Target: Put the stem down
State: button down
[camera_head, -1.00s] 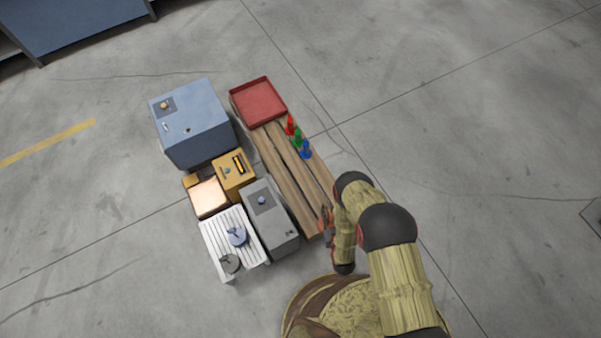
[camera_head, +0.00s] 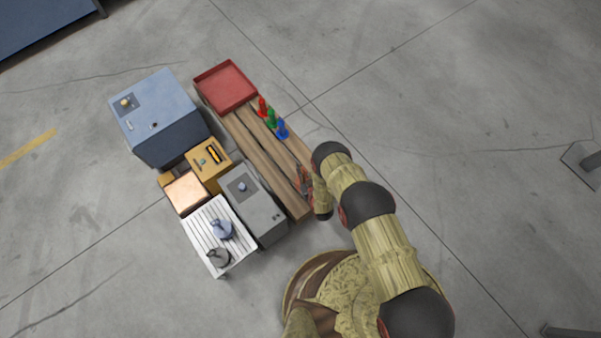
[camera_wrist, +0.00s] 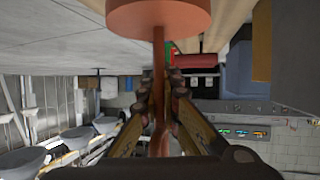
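The stem (camera_wrist: 159,55) is a thin orange-red rod with a wide round disc (camera_wrist: 158,14) at its end, at the top of the wrist view. My gripper (camera_wrist: 158,90) has its two fingers close on either side of the rod, and they look shut on it. In the head view my gripper (camera_head: 305,181) is over the near right part of the wooden planks (camera_head: 262,155). The stem is too small there to make out clearly. I cannot tell whether the disc touches the planks.
A red tray (camera_head: 226,86) is at the planks' far end, beside red (camera_head: 262,107), green (camera_head: 271,118) and blue (camera_head: 282,129) pieces. Left are a blue box (camera_head: 160,115), yellow box (camera_head: 208,163), copper block (camera_head: 186,192), grey box (camera_head: 253,203) and white ribbed stand (camera_head: 205,249).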

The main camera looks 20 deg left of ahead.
jog(key=f, duration=0.1)
jog(key=f+b, duration=0.2)
jog(key=f, duration=0.1)
jog(key=shift+w+a, duration=0.25)
jog(key=shift+w, duration=0.1)
jog(key=shift+r, duration=0.15)
jog(key=c, duration=2.5)
grip_release()
jog(key=o, duration=0.5)
jog(key=shift+c, duration=0.2)
